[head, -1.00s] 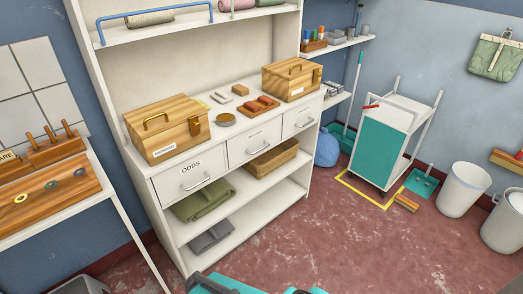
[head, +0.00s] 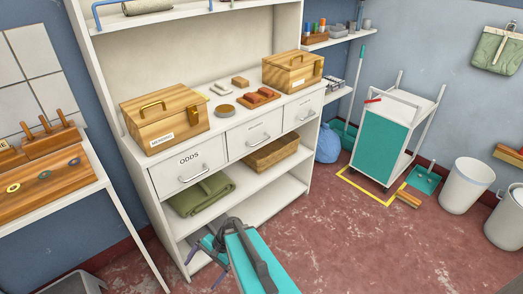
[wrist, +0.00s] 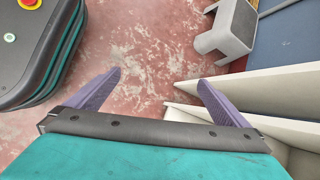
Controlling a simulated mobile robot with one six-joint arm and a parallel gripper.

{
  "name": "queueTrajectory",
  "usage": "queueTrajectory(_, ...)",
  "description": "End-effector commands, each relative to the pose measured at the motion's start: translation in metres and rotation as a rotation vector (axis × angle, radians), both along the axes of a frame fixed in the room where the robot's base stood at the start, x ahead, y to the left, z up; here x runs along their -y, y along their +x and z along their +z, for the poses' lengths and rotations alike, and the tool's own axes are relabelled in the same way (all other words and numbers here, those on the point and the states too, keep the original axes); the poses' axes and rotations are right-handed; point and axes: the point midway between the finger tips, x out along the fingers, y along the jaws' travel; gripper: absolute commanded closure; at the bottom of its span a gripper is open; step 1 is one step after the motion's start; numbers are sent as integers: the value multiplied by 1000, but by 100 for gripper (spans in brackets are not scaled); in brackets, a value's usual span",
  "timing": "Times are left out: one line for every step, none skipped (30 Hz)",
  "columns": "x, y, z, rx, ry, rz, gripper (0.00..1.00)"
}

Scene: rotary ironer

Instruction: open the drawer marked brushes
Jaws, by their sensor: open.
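A white cabinet (head: 188,228) holds a row of three drawers under its top. The left drawer (head: 177,178) reads ODDS. The middle drawer (head: 240,143) and right drawer (head: 293,117) have labels too small to read, so I cannot tell which is marked brushes. All three are shut and have bar handles. My gripper (head: 204,268) is low in front of the cabinet's lower left, below the drawers and apart from their handles. In the wrist view its purple fingers (wrist: 159,80) are spread with nothing between them, above the floor.
Wooden boxes (head: 164,121) stand on the cabinet top. Below are a green cloth (head: 201,195) and a wicker basket (head: 270,154). A wooden bench (head: 55,195) is at left, a cart (head: 378,150) at right. The wrist view shows a grey stool (wrist: 232,30). Floor (head: 340,235) right of my arm is clear.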

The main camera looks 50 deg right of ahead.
Motion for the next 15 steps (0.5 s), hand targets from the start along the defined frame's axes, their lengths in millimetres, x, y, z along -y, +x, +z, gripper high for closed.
queueTrajectory(16,13,5,15,27,-81,0)
queueTrajectory(24,20,9,23,44,-127,0)
queueTrajectory(35,28,16,33,69,-189,0)
queueTrajectory(44,34,21,41,88,-235,0)
queueTrajectory(53,41,26,49,107,-280,0)
queueTrajectory(65,48,33,59,134,-339,0)
queueTrajectory(75,53,39,68,155,-383,0)
queueTrajectory(85,59,45,77,175,-426,0)
queueTrajectory(99,65,53,88,204,-484,0)
queueTrajectory(109,69,58,97,225,-525,0)
queueTrajectory(120,73,65,106,247,-567,0)
queueTrajectory(135,78,73,120,277,-623,0)
queueTrajectory(146,81,80,130,301,-663,0)
queueTrajectory(158,84,86,140,324,-704,0)
queueTrajectory(174,87,96,155,357,-756,0)
